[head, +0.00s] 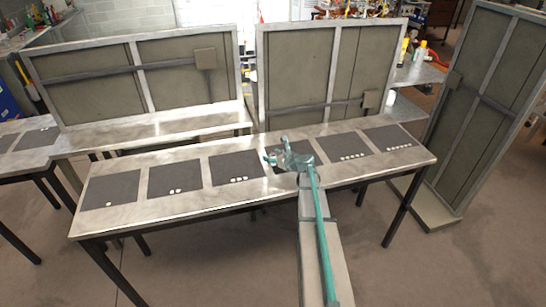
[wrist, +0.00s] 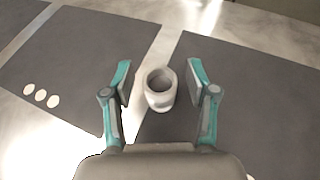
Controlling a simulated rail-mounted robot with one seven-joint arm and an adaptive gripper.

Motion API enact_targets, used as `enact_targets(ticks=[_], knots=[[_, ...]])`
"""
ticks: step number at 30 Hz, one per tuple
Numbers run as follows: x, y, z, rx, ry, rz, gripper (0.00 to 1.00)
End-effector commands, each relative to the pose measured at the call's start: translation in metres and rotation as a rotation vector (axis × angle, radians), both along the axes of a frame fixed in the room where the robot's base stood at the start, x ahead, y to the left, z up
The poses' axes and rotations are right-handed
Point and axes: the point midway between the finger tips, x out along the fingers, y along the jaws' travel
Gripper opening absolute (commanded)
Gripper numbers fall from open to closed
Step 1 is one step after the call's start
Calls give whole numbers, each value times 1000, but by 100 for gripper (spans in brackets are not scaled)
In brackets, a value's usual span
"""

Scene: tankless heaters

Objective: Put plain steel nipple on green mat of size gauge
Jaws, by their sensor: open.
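A short, pale grey hollow fitting (wrist: 160,88) stands with its round opening facing up in the wrist view. It looks like the plain nipple. It is at the left edge of a dark grey mat (wrist: 250,95). My gripper (wrist: 159,78) is open, with one finger on each side of the fitting and a gap on both sides. In the head view my gripper (head: 281,158) is over the fourth mat from the left and the fitting cannot be made out. No mat looks green; all appear dark grey.
A long metal table (head: 150,212) carries a row of dark mats marked with white dots, including a three-dot mat (head: 236,167). Upright framed panels (head: 145,75) stand behind it, and another panel (head: 480,110) stands at right. Bare metal strips separate the mats.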

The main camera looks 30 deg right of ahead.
Motion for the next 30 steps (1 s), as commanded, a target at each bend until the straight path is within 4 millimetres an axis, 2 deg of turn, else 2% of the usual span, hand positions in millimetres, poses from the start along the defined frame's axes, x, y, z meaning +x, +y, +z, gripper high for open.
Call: enact_targets(ticks=[5, 18, 22, 24, 30], knots=[[-15, -1, 7, -1, 0, -1, 58], [-90, -9, 37, -1, -1, -2, 58], [-103, -11, 43, 0, 0, 0, 58], [-107, -12, 45, 0, 0, 0, 64], [-111, -13, 48, 0, 0, 0, 64]])
